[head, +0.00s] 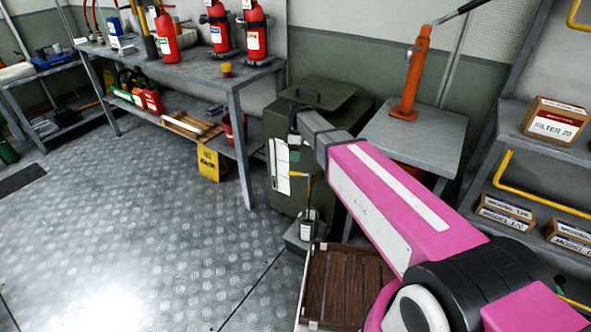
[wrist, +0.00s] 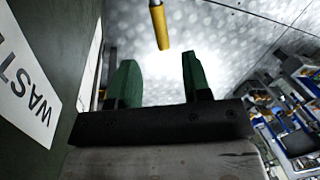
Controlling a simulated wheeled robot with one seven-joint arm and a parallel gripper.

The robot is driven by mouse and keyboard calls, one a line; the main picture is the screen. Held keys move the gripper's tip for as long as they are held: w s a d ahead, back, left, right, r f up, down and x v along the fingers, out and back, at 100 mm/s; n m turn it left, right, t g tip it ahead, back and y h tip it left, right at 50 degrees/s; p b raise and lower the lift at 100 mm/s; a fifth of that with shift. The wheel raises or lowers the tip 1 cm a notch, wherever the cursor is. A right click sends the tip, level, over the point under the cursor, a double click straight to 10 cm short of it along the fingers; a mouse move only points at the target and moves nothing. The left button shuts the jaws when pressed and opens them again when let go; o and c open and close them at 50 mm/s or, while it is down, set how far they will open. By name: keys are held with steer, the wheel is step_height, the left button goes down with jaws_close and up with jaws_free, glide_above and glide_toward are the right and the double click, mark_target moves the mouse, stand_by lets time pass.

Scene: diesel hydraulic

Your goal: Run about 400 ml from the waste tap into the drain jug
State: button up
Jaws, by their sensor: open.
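The dark green waste tank (head: 258,160) stands in the middle of the head view, partly behind my arm. A small yellow-ended handle (head: 304,176), which looks like the tap's lever, is at its front; a yellow handle (wrist: 160,26) shows beyond my fingers in the wrist view. My gripper (wrist: 157,78) is open, its two green fingers apart with nothing between them. In the head view my gripper (head: 294,153) is beside the tank's front, above the handle.
A white WASTE label (wrist: 25,90) is on the tank wall close to my gripper.

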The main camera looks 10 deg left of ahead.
steer(key=f, duration=0.2)
steer(key=s+f, duration=0.1)
steer(key=f, duration=0.4)
steer(key=shift+s+f, duration=0.15)
steer(key=shift+s, duration=0.1)
jaws_close()
steer(key=shift+w, duration=0.1)
